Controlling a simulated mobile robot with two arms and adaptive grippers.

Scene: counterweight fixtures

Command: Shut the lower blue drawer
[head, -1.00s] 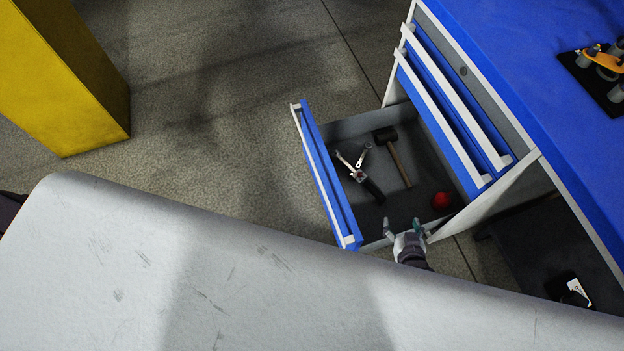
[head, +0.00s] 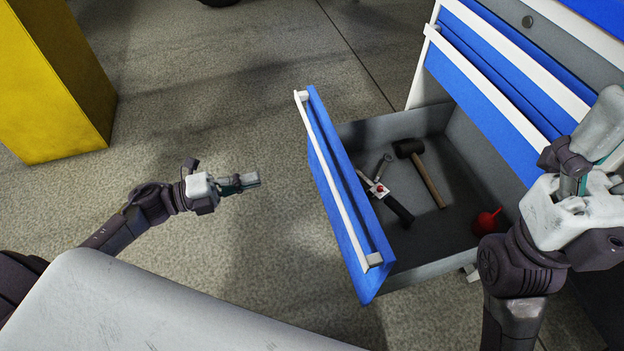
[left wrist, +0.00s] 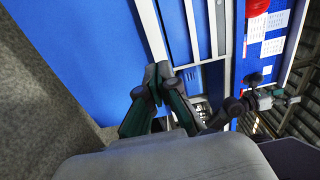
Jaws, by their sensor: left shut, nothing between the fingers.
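The lower blue drawer (head: 342,205) stands pulled far out of the cabinet, with a white handle bar (head: 335,170) along its front. It holds a black-headed mallet (head: 425,172), a tool with a black grip (head: 385,195) and a red item (head: 487,222). My left gripper (head: 256,178) is shut and empty, left of the drawer front, with floor visible between them in the head view. In the left wrist view its fingertips (left wrist: 163,73) overlap a white strip beside a large blue panel (left wrist: 80,45); contact cannot be told. My right gripper (head: 606,125) is by the upper drawers, its fingers partly hidden.
The upper blue drawers (head: 490,90) look shut, above the open one. A yellow block (head: 55,85) stands on the floor at the far left. Grey floor (head: 250,100) lies clear between it and the drawer.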

